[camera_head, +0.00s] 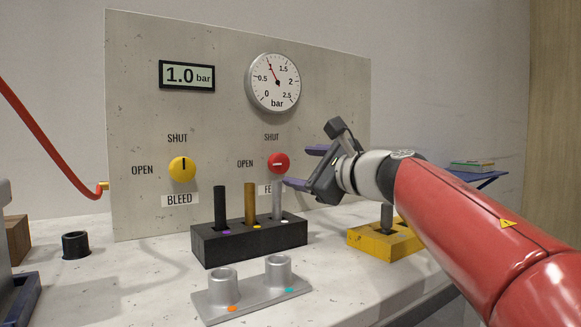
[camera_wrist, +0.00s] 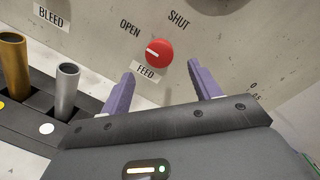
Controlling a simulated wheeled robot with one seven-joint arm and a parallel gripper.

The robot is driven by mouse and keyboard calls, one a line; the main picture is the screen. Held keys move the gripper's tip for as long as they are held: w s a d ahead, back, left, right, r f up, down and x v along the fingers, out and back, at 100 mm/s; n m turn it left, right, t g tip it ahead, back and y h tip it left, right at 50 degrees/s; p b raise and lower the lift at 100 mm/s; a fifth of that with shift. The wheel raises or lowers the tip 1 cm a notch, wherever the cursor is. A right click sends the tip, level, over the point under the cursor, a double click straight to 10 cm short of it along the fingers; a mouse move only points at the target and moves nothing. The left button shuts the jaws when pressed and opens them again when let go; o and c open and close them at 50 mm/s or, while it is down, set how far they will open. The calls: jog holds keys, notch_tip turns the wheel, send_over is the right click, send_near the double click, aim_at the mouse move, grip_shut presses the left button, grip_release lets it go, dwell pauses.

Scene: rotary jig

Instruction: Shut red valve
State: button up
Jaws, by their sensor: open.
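The red valve (camera_head: 279,163) is a round knob on the upright grey panel, above the FEED label and below SHUT. Its white mark lies horizontal, toward OPEN on the left. In the wrist view the red valve (camera_wrist: 159,53) shows ahead, between and just beyond the two purple fingertips. My gripper (camera_head: 300,167) is open and empty, a little off the knob, with its fingers pointing at the panel. It also shows in the wrist view (camera_wrist: 160,72), the right finger clear of the knob. The lower finger partly hides the FEED label in the head view.
A yellow BLEED knob (camera_head: 183,169) has its mark upright, toward SHUT. The dial gauge (camera_head: 274,83) and display (camera_head: 187,75) read about 1.0 bar. A black rack (camera_head: 250,241) with several cylinders stands below the valve. A grey two-cup fixture (camera_head: 252,298) and yellow block (camera_head: 372,243) are nearby.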

aim_at(282, 164)
jog(key=x, duration=0.7)
jog(key=shift+a+p, duration=0.1)
jog(key=shift+p, duration=0.25)
jog(key=shift+c, duration=0.4)
jog(key=c, duration=0.9)
